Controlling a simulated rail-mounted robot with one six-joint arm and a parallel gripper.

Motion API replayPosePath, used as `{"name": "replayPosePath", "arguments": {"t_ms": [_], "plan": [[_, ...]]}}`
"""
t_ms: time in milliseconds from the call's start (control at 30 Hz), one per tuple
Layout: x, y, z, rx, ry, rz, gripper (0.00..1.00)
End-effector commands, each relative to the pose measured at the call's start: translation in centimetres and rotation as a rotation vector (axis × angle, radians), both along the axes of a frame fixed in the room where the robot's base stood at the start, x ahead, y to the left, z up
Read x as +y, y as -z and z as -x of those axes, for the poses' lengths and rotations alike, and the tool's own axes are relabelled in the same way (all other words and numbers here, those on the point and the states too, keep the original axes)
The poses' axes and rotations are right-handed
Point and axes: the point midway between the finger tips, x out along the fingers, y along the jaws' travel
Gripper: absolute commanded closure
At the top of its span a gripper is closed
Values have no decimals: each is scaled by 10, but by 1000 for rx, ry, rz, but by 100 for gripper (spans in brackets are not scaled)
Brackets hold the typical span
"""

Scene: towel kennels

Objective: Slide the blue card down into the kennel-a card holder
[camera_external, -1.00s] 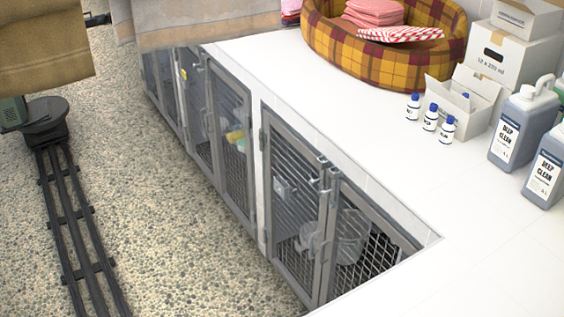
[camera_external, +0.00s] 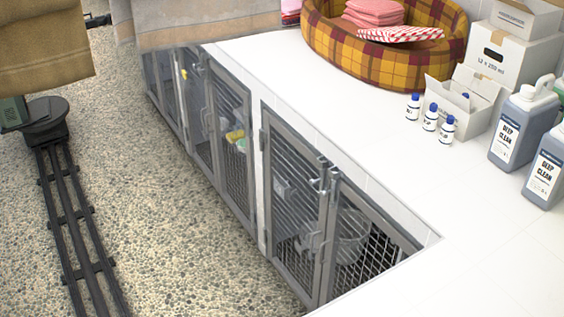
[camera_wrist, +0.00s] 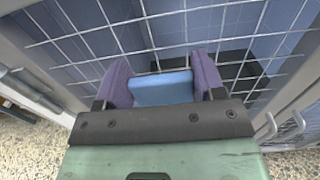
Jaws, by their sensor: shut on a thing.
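The blue card (camera_wrist: 162,88) is between the two purple fingers of my gripper (camera_wrist: 163,82) in the wrist view. The fingers are shut on it, and it lies across the gap between them. A wire-mesh kennel door (camera_wrist: 190,30) is just ahead; I cannot tell whether the card touches it. No card holder is clear in the wrist view. In the external view my gripper and the card are out of sight. A small pale plate, perhaps a card holder (camera_external: 283,188), is on a near kennel door; I cannot tell which kennel is kennel-a.
Hanging towels (camera_external: 205,25) cover the upper left of the external view. The white counter (camera_external: 330,105) over the kennels holds a plaid pet bed (camera_external: 385,60), small bottles, boxes and large jugs (camera_external: 523,122). Metal door latches (camera_wrist: 285,130) are at the right in the wrist view.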

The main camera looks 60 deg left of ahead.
Motion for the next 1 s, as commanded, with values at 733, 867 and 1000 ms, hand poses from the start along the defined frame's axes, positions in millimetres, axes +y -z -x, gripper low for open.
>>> {"name": "replayPosePath", "arguments": {"t_ms": [733,867,1000], "plan": [[0,20,0,0,0,0,60],[0,23,0,0,0,0,60],[0,27,0,0,0,0,60]]}}
